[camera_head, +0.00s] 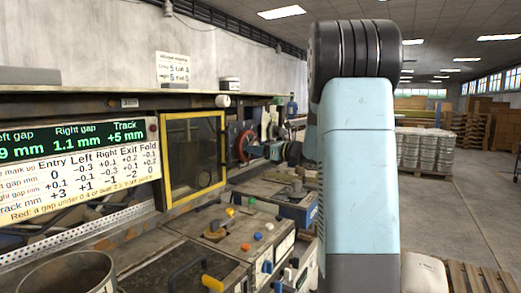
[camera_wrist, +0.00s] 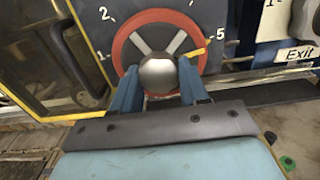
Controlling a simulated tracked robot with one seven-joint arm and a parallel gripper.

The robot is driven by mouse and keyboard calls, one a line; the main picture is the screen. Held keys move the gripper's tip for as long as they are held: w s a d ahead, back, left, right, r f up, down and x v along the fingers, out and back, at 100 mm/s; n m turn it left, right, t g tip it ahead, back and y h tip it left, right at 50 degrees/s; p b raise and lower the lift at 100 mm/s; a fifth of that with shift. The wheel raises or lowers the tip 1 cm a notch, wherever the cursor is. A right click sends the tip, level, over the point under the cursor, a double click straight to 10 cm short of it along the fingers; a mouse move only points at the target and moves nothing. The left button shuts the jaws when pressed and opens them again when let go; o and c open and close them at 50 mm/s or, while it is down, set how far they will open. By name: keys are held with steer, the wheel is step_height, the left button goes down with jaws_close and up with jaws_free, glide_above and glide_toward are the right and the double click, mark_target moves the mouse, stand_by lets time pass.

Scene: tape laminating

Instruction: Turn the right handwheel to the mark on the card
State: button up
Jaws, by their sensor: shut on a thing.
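A handwheel with a red rim (camera_wrist: 122,42) and grey spokes fills the upper middle of the wrist view; its own name label is not in view. My gripper (camera_wrist: 158,80) is shut on the round silver knob (camera_wrist: 158,73) at the front of this wheel, one blue finger on each side. A yellow pointer (camera_wrist: 194,52) at the wheel's right lies close to the 5 on the dark dial. The red wheel (camera_head: 242,146) also shows in the head view, with my gripper (camera_head: 266,151) at it. The white card (camera_head: 174,69) stands on the machine top; its small figures are hard to read.
A board (camera_head: 80,165) shows right gap 1.1 mm and track +5 mm. A yellow-framed window (camera_head: 194,158) is left of the wheel. An Exit label (camera_wrist: 298,55) is at right. Levers and buttons (camera_head: 246,246) cover the lower bench.

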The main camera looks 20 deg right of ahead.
steer(key=shift+d+r, duration=0.1)
steer(key=shift+r, duration=0.15)
steer(key=o, duration=1.1)
steer(key=shift+f, duration=0.15)
steer(key=shift+c, duration=0.2)
steer(key=shift+f, duration=0.1)
steer(key=v, duration=1.3)
steer(key=shift+s, duration=0.3)
